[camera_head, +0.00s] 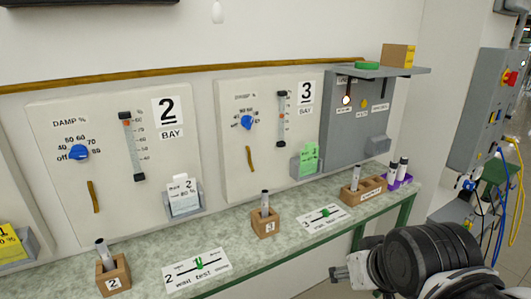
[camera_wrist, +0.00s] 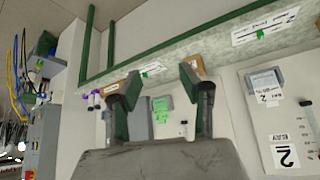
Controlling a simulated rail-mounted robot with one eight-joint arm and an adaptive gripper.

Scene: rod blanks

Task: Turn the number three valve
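The number three bay panel (camera_head: 229,171) is on the wall, marked by a "3 BAY" label (camera_head: 305,97). Its blue knob (camera_head: 247,122) sits inside a printed damp % scale, left of a vertical slider gauge (camera_head: 282,119). My gripper (camera_head: 341,275) is low at the right in the head view, in front of the bench and well apart from the knob. In the wrist view my gripper (camera_wrist: 160,78) has its two fingers spread wide with nothing held between them. The blue knob of bay three does not show in the wrist view.
The bay 2 panel (camera_head: 60,113) has its own blue knob (camera_head: 79,152). The bench (camera_head: 225,239) carries wooden blocks with rods, one block (camera_head: 265,224) below bay three. A shelf (camera_head: 400,71) juts out at upper right. A green card (camera_head: 309,158) sits in a holder.

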